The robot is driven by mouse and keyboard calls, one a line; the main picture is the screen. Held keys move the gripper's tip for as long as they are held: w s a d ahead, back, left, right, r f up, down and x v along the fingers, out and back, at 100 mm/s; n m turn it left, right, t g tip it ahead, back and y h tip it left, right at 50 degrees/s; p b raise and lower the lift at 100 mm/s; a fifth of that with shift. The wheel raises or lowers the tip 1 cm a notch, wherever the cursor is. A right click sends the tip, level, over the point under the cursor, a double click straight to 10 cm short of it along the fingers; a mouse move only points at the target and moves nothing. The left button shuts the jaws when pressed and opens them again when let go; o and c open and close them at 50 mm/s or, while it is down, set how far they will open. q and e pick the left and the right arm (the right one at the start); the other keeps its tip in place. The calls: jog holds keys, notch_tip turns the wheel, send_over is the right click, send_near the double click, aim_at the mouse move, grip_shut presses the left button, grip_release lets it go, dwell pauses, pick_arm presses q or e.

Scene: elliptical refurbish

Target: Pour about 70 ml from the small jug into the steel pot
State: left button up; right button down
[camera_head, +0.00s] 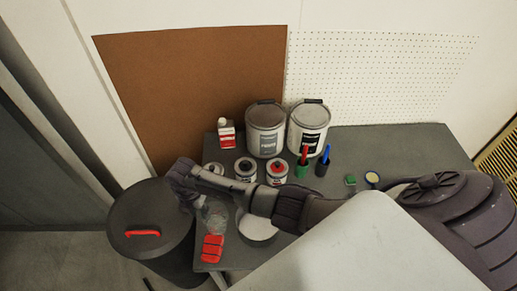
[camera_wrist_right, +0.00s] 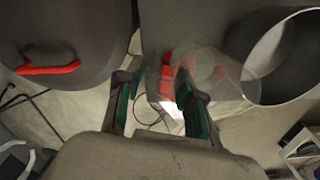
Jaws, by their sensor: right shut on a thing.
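My right arm reaches in from the right across the table, and my right gripper (camera_head: 193,199) is above the table's left end. In the right wrist view, the gripper (camera_wrist_right: 156,88) is shut on the small clear jug (camera_wrist_right: 212,72), which lies between and beyond its green-padded fingers. The jug shows faintly in the head view (camera_head: 216,215); its tilt and liquid level are hard to tell. The steel pot (camera_head: 258,231) stands on the table right of the jug, partly hidden by my arm. Its wide rim shows in the wrist view (camera_wrist_right: 291,58). My left gripper is not in view.
A dark bin (camera_head: 150,215) with a red handle stands left of the table. A red block (camera_head: 212,248) lies at the table's front left.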

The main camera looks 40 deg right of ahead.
jog(key=shift+s+f+m, duration=0.25)
jog(key=shift+s+m, duration=0.05)
jog(key=shift+m, duration=0.3)
